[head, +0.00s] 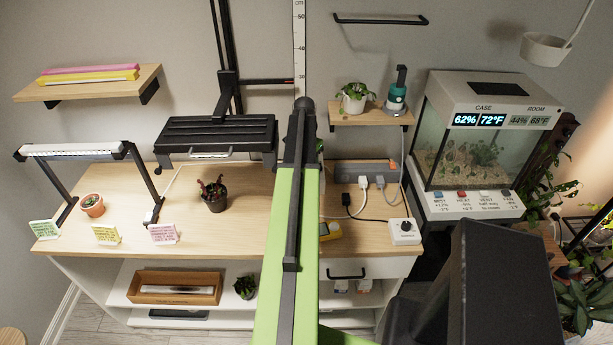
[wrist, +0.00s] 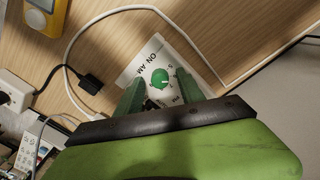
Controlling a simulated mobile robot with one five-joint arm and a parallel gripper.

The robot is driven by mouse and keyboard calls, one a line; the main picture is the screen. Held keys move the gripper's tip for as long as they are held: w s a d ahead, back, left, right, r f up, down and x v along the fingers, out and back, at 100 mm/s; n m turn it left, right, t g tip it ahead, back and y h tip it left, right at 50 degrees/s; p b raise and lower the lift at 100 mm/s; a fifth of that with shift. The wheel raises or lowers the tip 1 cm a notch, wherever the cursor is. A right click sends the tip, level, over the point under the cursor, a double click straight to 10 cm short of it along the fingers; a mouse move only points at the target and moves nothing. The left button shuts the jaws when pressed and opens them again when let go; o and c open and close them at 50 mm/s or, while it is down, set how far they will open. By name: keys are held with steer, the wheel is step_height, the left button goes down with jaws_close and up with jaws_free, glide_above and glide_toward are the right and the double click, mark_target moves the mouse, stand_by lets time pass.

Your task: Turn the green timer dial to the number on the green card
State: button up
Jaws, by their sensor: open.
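The green timer dial (wrist: 160,78) sits on a white timer box (wrist: 138,67) in the wrist view. The box bears black lettering, partly hidden by my gripper. My gripper (wrist: 159,84) is open, with one green finger on each side of the dial; whether they touch it I cannot tell. My gripper is not distinguishable in the head view.
A white cable (wrist: 72,52) and a black plug (wrist: 91,81) lie beside the timer box. A yellow device (wrist: 43,15) is near. A power strip (head: 365,173) lies behind the box; a terrarium (head: 475,150) stands to the right. Yellow (head: 106,235) and pink (head: 163,234) cards stand left.

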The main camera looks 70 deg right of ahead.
jaws_close()
stand_by(0.3)
steer(key=shift+n, duration=0.3)
steer(key=n, duration=0.4)
steer(key=shift+a, duration=0.1)
steer(key=shift+n, duration=2.2)
